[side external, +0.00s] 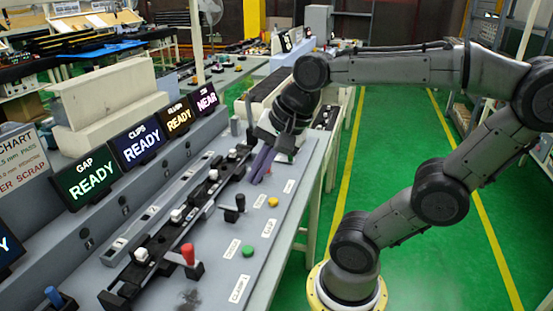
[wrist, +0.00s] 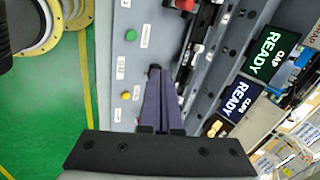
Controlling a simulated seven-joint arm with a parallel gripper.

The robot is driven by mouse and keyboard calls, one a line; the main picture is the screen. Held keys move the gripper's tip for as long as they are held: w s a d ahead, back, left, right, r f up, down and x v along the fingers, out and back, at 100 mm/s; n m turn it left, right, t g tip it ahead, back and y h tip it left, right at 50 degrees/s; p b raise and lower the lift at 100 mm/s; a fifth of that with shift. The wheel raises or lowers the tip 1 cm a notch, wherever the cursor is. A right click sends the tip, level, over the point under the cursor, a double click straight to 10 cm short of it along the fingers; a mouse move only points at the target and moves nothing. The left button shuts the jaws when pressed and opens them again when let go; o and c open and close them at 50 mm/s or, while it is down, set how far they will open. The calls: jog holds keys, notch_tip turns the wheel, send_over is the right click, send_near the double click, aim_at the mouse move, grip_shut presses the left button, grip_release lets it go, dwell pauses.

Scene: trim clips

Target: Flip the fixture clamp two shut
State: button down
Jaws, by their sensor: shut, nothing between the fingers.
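A black lever clamp (side external: 238,204), likely clamp two though its label is not readable, stands on the grey panel beside the long black rail, its black knob raised. My gripper (side external: 258,178) is just beyond it, low over the panel, with its purple fingers together and nothing between them. In the wrist view the shut fingers (wrist: 161,72) point up the picture, with a small dark part (wrist: 153,72) at their tips; I cannot tell whether they touch it. A red-handled clamp (side external: 188,256) stands nearer the side camera, by the label CLAMP 1.
The black rail (side external: 160,240) carries several white clips. A green button (side external: 248,251) and a yellow button (side external: 272,202) lie along the panel's right side. Lit signs (side external: 87,179) reading READY and NEAR line the back ledge. Green floor is open to the right.

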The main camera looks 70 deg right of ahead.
jog(key=w+d+m+g, duration=0.1)
jog(key=w+d+m, duration=0.1)
jog(key=d+m, duration=0.55)
jog(key=w+d+m, duration=0.3)
jog(key=d+m, duration=0.3)
jog(key=m, duration=0.2)
jog(key=s+d+f+m, duration=0.2)
jog(key=s+d+m, duration=0.1)
jog(key=d, duration=0.3)
jog(key=s+d+f+m+g, duration=0.1)
jog(key=s+d+m, duration=0.2)
jog(key=d, duration=0.3)
jog(key=shift+s+d+f+m+g+h, duration=0.15)
jog(key=shift+f+m+g+h, duration=0.15)
jog(key=shift+f+m+h, duration=0.15)
jog(key=x, duration=0.3)
jog(key=w+x, duration=0.1)
jog(key=x, duration=0.3)
jog(key=w+x, duration=0.1)
jog(key=x, duration=0.2)
jog(key=shift+w+d, duration=0.2)
jog(key=shift+w, duration=0.15)
jog(key=shift+w+d, duration=0.2)
jog(key=shift+w, duration=0.4)
